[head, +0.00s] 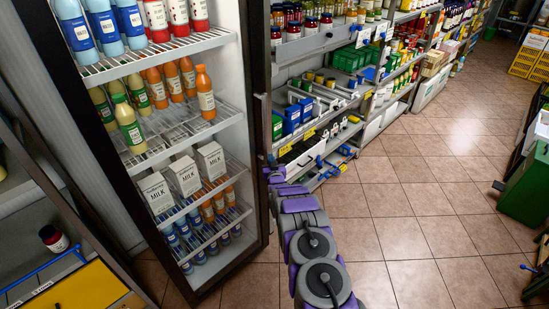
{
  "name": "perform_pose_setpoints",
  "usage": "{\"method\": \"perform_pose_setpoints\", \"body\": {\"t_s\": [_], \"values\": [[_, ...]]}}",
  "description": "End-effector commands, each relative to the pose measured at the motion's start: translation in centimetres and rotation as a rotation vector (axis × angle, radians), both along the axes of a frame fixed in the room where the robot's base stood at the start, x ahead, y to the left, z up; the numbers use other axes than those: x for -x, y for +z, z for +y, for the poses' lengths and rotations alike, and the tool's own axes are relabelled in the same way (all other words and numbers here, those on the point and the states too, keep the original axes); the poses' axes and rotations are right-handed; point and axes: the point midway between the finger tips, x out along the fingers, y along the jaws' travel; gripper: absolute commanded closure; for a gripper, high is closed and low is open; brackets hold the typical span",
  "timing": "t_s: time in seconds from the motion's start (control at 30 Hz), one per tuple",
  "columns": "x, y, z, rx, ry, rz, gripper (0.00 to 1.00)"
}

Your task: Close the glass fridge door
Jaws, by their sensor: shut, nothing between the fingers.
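The tall fridge (257,205) with a dark frame fills the left and centre of the head view. Its white wire shelves hold bottles and milk cartons. I cannot clearly make out the glass door or how far it stands open; a dark upright edge runs along the fridge's right side. My purple and grey arm reaches up from the bottom centre. My gripper (273,170) is small and dark at its far end, just right of that edge. It is shut and holds nothing. I cannot tell whether it touches the fridge or the door.
Stocked grocery shelves (345,100) run back along the wall behind my gripper. Tiled floor (430,210) is open to the right of my arm. A green bin (526,190) stands at the right edge. A yellow-fronted shelf unit (85,290) is at the lower left.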

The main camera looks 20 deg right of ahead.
Motion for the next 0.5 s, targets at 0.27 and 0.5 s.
{"method": "perform_pose_setpoints", "body": {"t_s": [0.27,0.5], "values": [[3.1,-0.4,-3.0,-0.010,-0.012,0.005,1.00],[6.5,-0.2,-5.1,-0.012,-0.018,0.001,1.00]]}}
